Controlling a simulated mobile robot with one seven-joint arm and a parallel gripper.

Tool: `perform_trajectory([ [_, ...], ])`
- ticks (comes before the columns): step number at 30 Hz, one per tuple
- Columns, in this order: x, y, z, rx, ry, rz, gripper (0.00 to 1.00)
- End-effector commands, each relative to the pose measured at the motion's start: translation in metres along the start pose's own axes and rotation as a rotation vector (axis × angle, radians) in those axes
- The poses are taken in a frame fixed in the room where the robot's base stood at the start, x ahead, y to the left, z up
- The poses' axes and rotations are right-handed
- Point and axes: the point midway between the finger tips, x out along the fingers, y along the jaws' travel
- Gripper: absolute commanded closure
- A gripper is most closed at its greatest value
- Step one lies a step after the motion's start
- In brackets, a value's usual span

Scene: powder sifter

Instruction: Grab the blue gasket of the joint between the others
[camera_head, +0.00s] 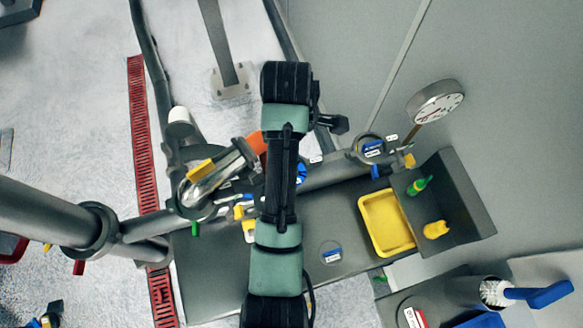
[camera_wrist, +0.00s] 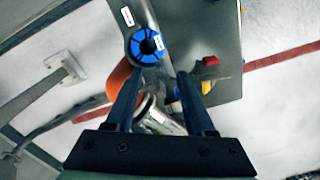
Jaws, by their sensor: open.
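A round blue gasket (camera_wrist: 147,46) with a black centre shows in the wrist view on the grey pipework, with a small white label near its right edge. It lies just beyond the fingertips of my gripper (camera_wrist: 160,73), roughly between their lines and nearer the left finger. The fingers are apart with nothing clamped between them. In the head view a small blue part (camera_head: 301,173), which looks like the same gasket, shows at the right edge of my arm. My arm hides most of the joint there, and my fingertips cannot be made out.
A metal elbow pipe (camera_head: 207,185) with an orange part (camera_head: 257,143) stands left of my arm. A yellow tray (camera_head: 362,225) sits on the grey bench right of it. A pressure gauge (camera_head: 436,102) stands farther right.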

Motion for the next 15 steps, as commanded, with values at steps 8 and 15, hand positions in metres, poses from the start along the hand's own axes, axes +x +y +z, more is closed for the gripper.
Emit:
perform_trajectory([
  [8,0.042,0.001,0.0,0.003,0.001,0.005,0.46],
  [15,0.068,0.001,0.0,0.002,0.001,0.005,0.46],
])
